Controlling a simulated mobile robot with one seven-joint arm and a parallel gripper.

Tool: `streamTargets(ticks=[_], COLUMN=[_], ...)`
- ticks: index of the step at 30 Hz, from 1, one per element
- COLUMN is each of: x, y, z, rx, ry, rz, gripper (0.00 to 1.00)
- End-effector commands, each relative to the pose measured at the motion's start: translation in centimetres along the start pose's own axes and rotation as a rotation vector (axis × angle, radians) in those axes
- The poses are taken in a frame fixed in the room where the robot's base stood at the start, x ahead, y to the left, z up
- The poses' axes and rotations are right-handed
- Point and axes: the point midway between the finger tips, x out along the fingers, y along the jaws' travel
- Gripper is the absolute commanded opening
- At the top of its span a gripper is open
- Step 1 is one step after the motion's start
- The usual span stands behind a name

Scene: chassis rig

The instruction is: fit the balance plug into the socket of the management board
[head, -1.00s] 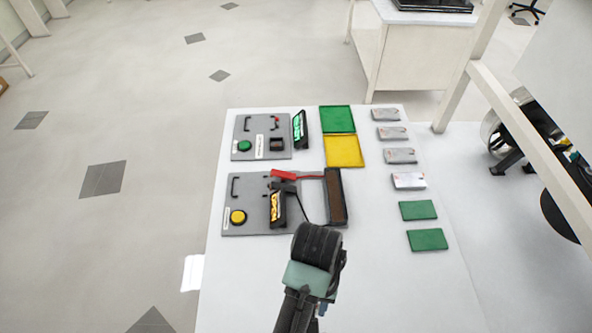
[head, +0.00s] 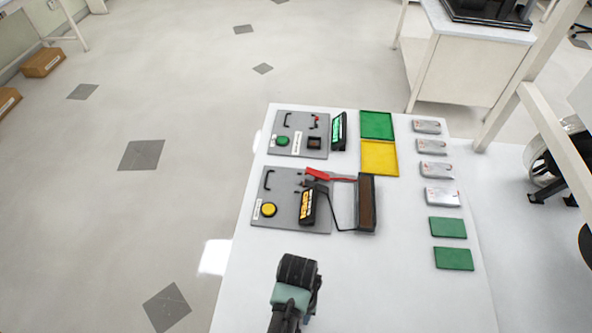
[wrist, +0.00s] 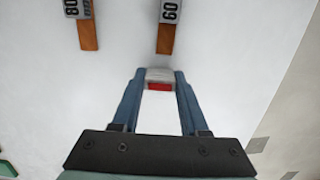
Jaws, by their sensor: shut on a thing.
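My gripper (head: 298,272) is over the near part of the white table, nearer me than the lower grey panel; its fingertips are hidden in the head view. In the wrist view it is shut on a small white piece with a red face (wrist: 159,82); I cannot tell whether this is the balance plug. A long brown block in a dark frame (head: 366,205) lies right of the panel, with a red lead (head: 330,176) and a looping black cable (head: 333,212). Two green boards (head: 448,227) (head: 454,258) lie at the right; no socket can be made out on them.
The lower grey panel (head: 285,185) has a yellow button and a lit meter (head: 307,206). A similar panel (head: 318,122) stands behind it. A green tray (head: 377,112), a yellow tray (head: 379,157) and several silver packs (head: 441,196) lie further right. The front of the table is clear.

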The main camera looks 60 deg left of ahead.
Motion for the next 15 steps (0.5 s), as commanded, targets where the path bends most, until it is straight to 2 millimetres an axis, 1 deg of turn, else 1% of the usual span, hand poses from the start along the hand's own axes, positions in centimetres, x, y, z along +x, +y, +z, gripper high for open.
streamTargets(ticks=[7,11,12,14,15], x=[0.03,0.45,0.33,0.32,0.32], y=[0.03,0.05,0.05,0.04,0.04], z=[-0.04,-0.09,-0.08,-0.08,-0.07], rx=[0.001,0.002,0.002,0.001,0.001], ry=[0.001,0.001,0.001,0.001,0.001], rz=[0.000,0.000,0.000,0.000,0.000], gripper=[0.00,0.00,0.51,0.62,0.69])
